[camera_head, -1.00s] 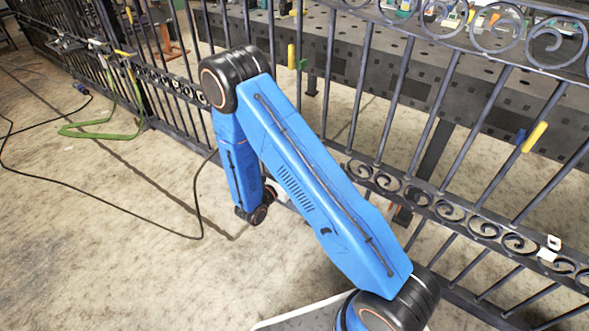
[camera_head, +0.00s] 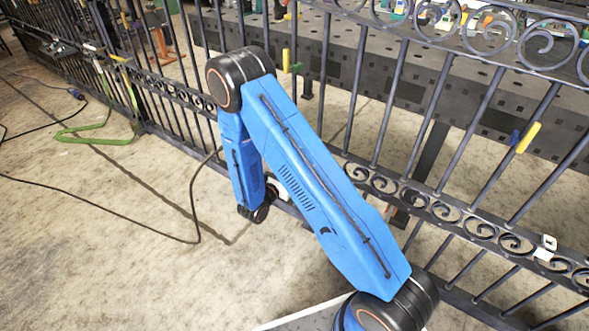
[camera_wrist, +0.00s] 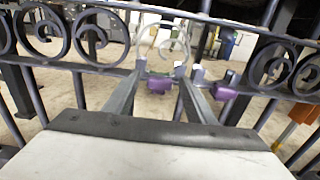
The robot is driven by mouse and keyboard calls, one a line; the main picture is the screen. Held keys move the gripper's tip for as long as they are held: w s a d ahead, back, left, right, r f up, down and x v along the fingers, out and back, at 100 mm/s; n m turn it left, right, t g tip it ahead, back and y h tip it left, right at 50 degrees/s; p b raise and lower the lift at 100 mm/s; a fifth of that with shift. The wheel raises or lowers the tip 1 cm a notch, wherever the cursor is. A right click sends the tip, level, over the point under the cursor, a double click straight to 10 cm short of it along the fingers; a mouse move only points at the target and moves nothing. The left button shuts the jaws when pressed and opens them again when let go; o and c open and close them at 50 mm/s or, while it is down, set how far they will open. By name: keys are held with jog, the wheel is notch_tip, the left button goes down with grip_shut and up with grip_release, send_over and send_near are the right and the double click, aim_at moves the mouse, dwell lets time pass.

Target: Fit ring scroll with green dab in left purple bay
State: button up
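In the wrist view a pale scroll (camera_wrist: 176,47) stands up between the tips of my gripper (camera_wrist: 161,74). The two dark fingers meet its lower sides, and it appears gripped. A green dab cannot be made out on it. Behind the fingers a purple piece (camera_wrist: 158,84) shows between them, and a second purple piece (camera_wrist: 225,88) shows just right of the right finger. The scroll is in front of a break in the fence's scroll row. In the head view my arm hides the gripper and the scroll.
A white piece (camera_head: 545,248) sits on the lower rail at right. A yellow-handled item (camera_head: 528,137) is on a bar. A green strap (camera_head: 95,138) and black cable lie on the open floor at left.

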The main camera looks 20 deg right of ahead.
jog(key=v, duration=1.7)
jog(key=shift+a, duration=0.15)
jog(key=shift+s, duration=0.1)
jog(key=shift+r, duration=0.1)
jog(key=s+d+r+m+g+y, duration=0.2)
jog(key=s+d+r+m+g, duration=0.45)
jog(key=d+r, duration=0.2)
jog(key=s+d+r+m+g+y, duration=0.1)
jog(key=s+d+r+m+g, duration=0.5)
jog(key=r, duration=0.4)
jog(key=s+r+m+t+y, duration=0.6)
jog(key=s+r+m+y, duration=0.5)
jog(key=s, duration=0.5)
notch_tip(320, 180, up, 3)
jog(key=shift+s+f+m+t+y, duration=0.1)
jog(key=shift+s+m+t+y, duration=0.25)
jog(key=shift+m, duration=0.4)
